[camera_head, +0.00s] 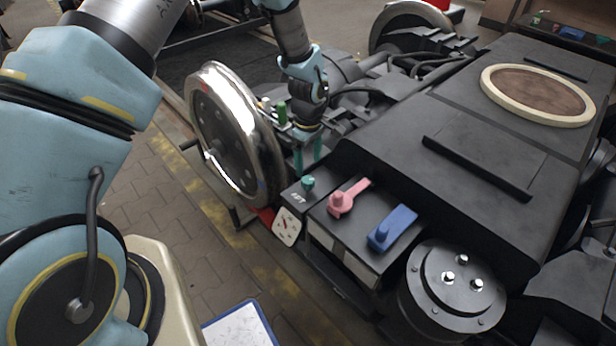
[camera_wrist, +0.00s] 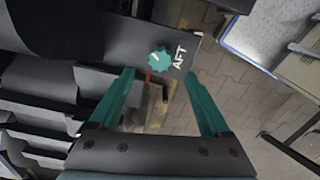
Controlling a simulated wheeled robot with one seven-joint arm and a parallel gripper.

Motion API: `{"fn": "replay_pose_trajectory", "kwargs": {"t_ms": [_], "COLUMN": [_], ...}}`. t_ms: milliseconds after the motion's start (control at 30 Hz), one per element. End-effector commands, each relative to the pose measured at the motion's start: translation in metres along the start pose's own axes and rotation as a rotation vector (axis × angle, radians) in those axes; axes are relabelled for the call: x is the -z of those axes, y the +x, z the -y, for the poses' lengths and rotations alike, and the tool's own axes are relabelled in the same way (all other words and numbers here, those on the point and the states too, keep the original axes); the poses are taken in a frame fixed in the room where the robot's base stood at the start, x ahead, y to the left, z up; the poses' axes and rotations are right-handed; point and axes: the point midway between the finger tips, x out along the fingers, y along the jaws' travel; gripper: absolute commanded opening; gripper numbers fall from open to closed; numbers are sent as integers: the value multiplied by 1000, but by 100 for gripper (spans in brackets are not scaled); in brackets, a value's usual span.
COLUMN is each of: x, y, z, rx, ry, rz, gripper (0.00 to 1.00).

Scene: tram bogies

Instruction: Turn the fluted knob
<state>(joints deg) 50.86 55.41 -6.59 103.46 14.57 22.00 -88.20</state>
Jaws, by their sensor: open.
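The fluted knob (camera_head: 308,183) is small and teal-green, on the dark top of a box beside white lettering. In the wrist view the knob (camera_wrist: 159,60) shows a lobed rim and a pale mark, next to the word AFT. My gripper (camera_head: 308,172) has two teal fingers pointing down, just above and behind the knob in the head view. In the wrist view my gripper (camera_wrist: 160,72) is open and empty, its fingers spread to either side below the knob. The fingers look apart from the knob.
A pink lever (camera_head: 347,197) and a blue lever (camera_head: 392,228) stand right of the knob. A white tag (camera_head: 287,227) hangs at the box's left. A metal wheel (camera_head: 236,130) stands left of my gripper. A round bolted cover (camera_head: 452,288) is at the front right.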

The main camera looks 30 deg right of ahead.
Motion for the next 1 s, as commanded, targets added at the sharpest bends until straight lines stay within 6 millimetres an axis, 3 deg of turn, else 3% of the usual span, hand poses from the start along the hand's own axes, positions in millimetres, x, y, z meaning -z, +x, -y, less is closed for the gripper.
{"fn": "replay_pose_trajectory", "kwargs": {"t_ms": [100,333,767,1000], "x": [0,1,1,1], "y": [24,56,66,66], "z": [1,1,0,0], "rx": [3,1,-1,-1], "ry": [0,0,0,0], "rz": [1,0,0,0], "gripper": [81,81,81,55]}}
